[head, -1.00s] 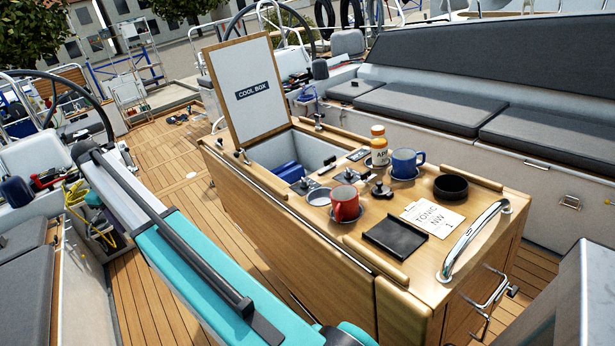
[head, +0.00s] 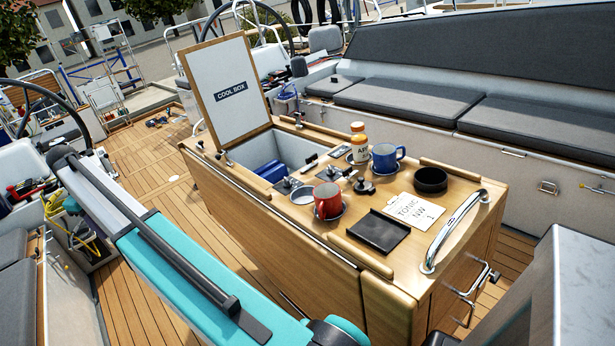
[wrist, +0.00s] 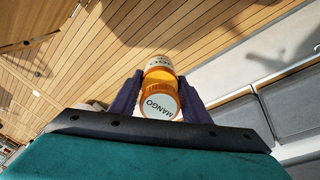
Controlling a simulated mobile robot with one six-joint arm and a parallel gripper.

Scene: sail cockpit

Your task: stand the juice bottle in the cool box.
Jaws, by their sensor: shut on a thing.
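My gripper (wrist: 160,88) shows in the wrist view, its two dark fingers closed on the sides of an orange and white bottle (wrist: 160,72). The bottle's end facing the camera reads MANGO. Wooden decking shows beyond it. The gripper and held bottle are not visible in the head view. The cool box (head: 300,146) is an open, pale-lined well in the wooden cockpit table, with its lid (head: 230,92) upright, marked COOL BOX. A blue block (head: 272,171) lies inside at the near left. Much of its floor is hidden.
A red mug (head: 327,201), black tray (head: 381,231), black bowl (head: 430,180) and card (head: 414,209) crowd the table. The decking (head: 135,165) left of the table is mostly clear.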

